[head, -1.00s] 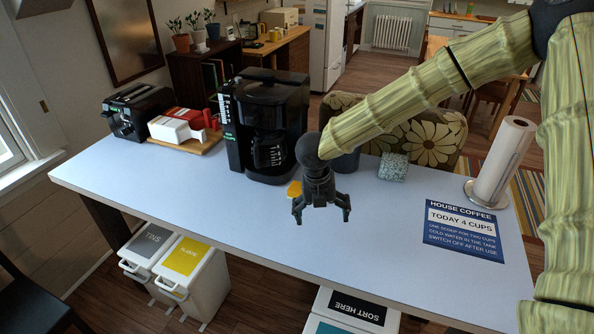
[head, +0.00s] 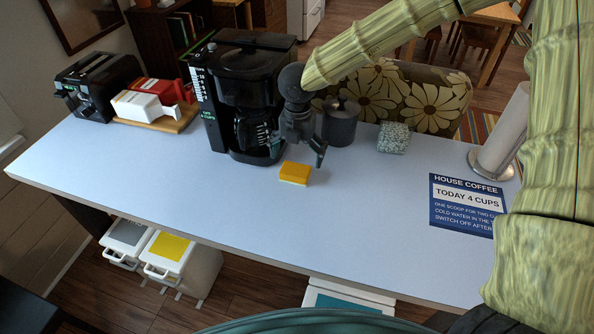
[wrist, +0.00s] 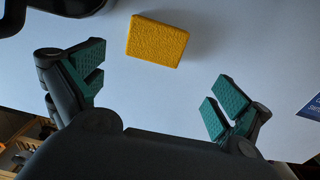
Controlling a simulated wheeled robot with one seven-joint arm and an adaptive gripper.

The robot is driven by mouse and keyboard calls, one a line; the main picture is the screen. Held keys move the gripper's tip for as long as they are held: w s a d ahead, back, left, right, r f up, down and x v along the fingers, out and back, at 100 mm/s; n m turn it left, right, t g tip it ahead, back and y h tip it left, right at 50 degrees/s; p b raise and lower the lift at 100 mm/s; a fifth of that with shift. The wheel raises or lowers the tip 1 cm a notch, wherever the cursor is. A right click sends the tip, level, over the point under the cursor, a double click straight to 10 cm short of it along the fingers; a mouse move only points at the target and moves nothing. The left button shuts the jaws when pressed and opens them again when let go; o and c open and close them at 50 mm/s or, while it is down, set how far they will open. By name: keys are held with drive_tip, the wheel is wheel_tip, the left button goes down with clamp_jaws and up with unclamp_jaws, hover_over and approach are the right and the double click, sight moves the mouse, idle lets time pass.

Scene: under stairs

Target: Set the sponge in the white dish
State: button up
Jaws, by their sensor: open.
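The sponge (head: 295,173), yellow-orange on top with a paler underside, lies flat on the pale blue-grey counter in front of the coffee maker. In the wrist view the sponge (wrist: 158,41) is at the top, beyond the fingertips and between their lines. My gripper (head: 298,155) is open and empty, above and just behind the sponge in the head view. Its green-padded fingers spread wide in the wrist view (wrist: 160,90), not touching the sponge. I cannot make out a clear white dish; a white piece (head: 146,107) with a handle-like end sits on a wooden board at left.
The black coffee maker (head: 245,95) stands close left of my gripper, and a dark lidded canister (head: 341,122) close right. A speckled block (head: 393,138), a blue sign (head: 465,203) and a paper towel roll (head: 503,130) are further right. The counter's front left (head: 180,175) is clear.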

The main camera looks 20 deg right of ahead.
sight(295, 169)
drive_tip(key=w+f, duration=0.1)
drive_tip(key=f, duration=0.1)
drive_tip(key=w+f+p, duration=0.2)
drive_tip(key=f, duration=0.1)
drive_tip(key=shift+f, duration=0.35)
drive_tip(key=shift+s+d+f, duration=0.1)
drive_tip(key=shift+s+f, duration=0.1)
drive_tip(key=shift+f, duration=0.05)
drive_tip(key=shift+s+p, duration=0.3)
drive_tip(key=shift+s, duration=0.35)
drive_tip(key=shift+w+f, duration=0.55)
drive_tip(key=shift+w, duration=0.1)
drive_tip(key=shift+c, duration=0.4)
drive_tip(key=shift+s, duration=0.1)
drive_tip(key=c, duration=0.4)
drive_tip(key=shift+s+r, duration=0.3)
drive_tip(key=shift+s, duration=0.05)
drive_tip(key=c, duration=0.4)
drive_tip(key=shift+w+f, duration=0.1)
drive_tip(key=shift+w, duration=0.1)
